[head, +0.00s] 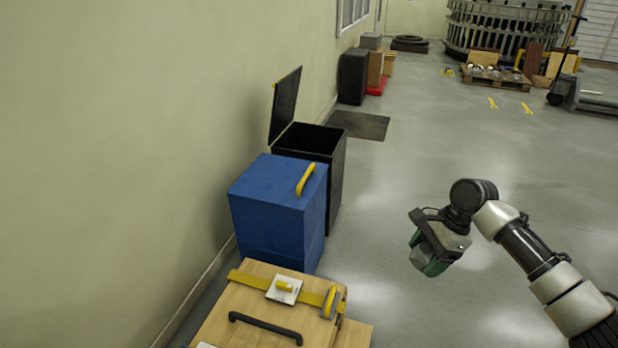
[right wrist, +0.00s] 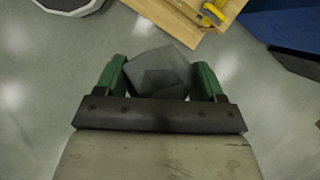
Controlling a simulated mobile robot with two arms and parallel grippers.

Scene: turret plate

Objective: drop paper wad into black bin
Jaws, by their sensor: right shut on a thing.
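The black bin (head: 336,165) stands against the left wall behind the blue box, with its lid (head: 285,105) raised and its top open. My right gripper (head: 428,263) is over the floor, to the right of the blue box and apart from the bin. In the right wrist view its green fingers (right wrist: 160,82) are shut on a grey, faceted paper wad (right wrist: 160,72). My left gripper is not in view.
A blue box (head: 262,220) with a yellow handle stands in front of the bin. A wooden box (head: 240,307) with yellow and black handles is nearest. A dark mat (head: 362,125) lies beyond the bin. Open grey floor (head: 400,190) lies to the right.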

